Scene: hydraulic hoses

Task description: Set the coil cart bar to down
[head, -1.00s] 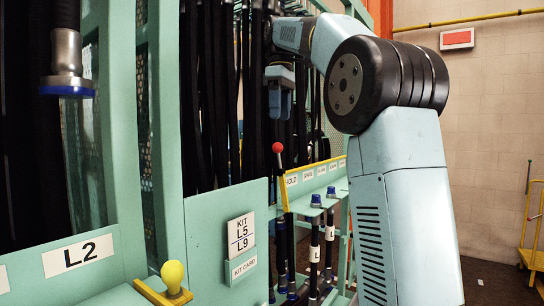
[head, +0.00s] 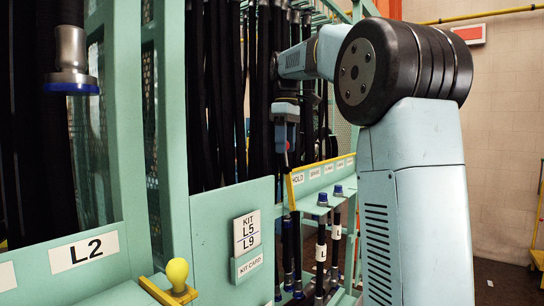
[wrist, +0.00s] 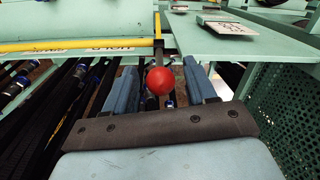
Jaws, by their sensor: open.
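A lever with a red ball knob (wrist: 160,81) shows in the wrist view, its dark rod rising behind the ball towards a yellow-edged strip. My gripper (wrist: 158,67) is open, with one blue-grey finger on each side of the ball. I cannot tell whether the fingers touch it.
Black hoses (head: 225,100) hang in a green rack behind my gripper. A labelled shelf (head: 322,178) with blue-capped hoses is close to it. A yellow knob (head: 177,271) and a KIT card panel (head: 246,243) stand nearer. Floor shows at the right.

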